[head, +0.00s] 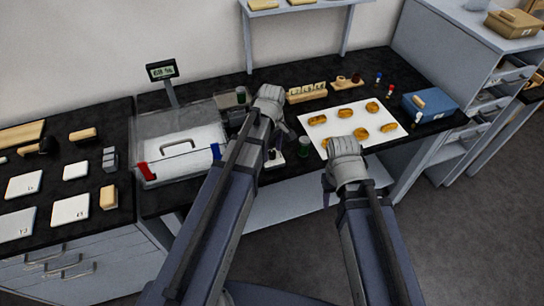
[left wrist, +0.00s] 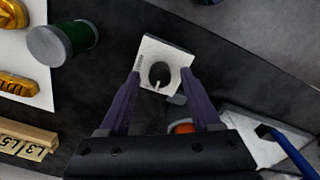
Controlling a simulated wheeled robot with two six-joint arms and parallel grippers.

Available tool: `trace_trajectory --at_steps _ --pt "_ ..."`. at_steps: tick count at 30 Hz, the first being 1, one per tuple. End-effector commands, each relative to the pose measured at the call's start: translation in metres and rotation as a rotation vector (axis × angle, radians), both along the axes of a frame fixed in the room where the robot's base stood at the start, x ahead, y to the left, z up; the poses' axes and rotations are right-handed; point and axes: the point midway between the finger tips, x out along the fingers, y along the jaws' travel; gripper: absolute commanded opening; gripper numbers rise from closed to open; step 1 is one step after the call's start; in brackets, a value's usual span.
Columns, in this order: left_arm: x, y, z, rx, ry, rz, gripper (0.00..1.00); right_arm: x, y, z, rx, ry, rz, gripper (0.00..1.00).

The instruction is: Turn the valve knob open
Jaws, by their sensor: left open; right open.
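The valve knob (left wrist: 160,73) is a round black knob with a pale pointer mark, on a square white block (left wrist: 151,52). In the left wrist view it lies between the tips of my left gripper (left wrist: 161,78), which is open with one dark finger on each side. I cannot tell how far above the knob the fingertips are. In the head view my left gripper (head: 268,96) is over the dark bench, and its arm hides much of the valve area. My right gripper (head: 343,148) is open and empty by the front edge of the white sheet.
A green jar (left wrist: 64,42) stands beside the valve block. A white sheet (head: 350,109) with several golden pieces lies to the right on the bench. A clear case (head: 180,127) with red and blue clamps stands left. A blue box (head: 430,104) is at the right.

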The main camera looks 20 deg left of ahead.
Motion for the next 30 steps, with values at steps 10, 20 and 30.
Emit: trace_trajectory --at_steps 10,20,30 --pt "0.0000 -0.0001 -0.0049 0.000 0.000 0.000 0.65 0.0000 0.0000 -0.0048 0.000 0.000 0.000 0.50" --pt "0.0000 -0.0001 -0.0049 0.000 0.000 0.000 0.27 0.0000 0.0000 -0.0049 0.000 0.000 0.000 0.50" --pt "0.0000 0.0000 -0.0050 0.000 0.000 0.000 0.00 0.0000 0.0000 -0.0049 0.000 0.000 0.000 0.50"
